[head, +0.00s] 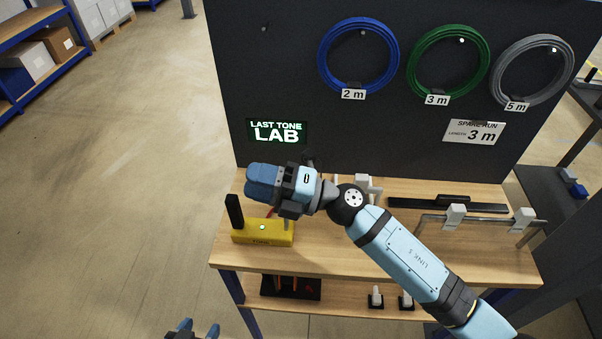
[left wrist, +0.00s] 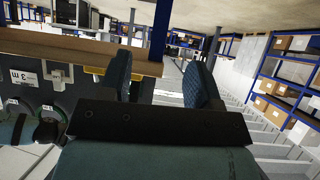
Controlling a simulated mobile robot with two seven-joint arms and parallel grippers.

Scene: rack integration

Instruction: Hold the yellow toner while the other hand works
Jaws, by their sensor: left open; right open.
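The yellow toner (head: 275,238) is a flat yellow box with a lit green spot and a black upright piece at its left end. It rests at the left end of the wooden bench (head: 330,258) in the head view. My right gripper (head: 262,183) hangs above and behind it in the picture, apart from it, its fingers pointing left; it is open with nothing seen in it. My left gripper (head: 199,328) shows only its fingertips at the bottom edge, well below and left of the toner. In the left wrist view its two fingers (left wrist: 165,88) are spread with nothing between them.
A dark panel behind the bench carries a blue coil (head: 325,65), a green coil (head: 414,72) and a grey coil (head: 500,80). A black bar (head: 450,204) and white-clamped rail (head: 455,216) lie at the right. A lower shelf (head: 340,300) holds small parts. Floor left is clear.

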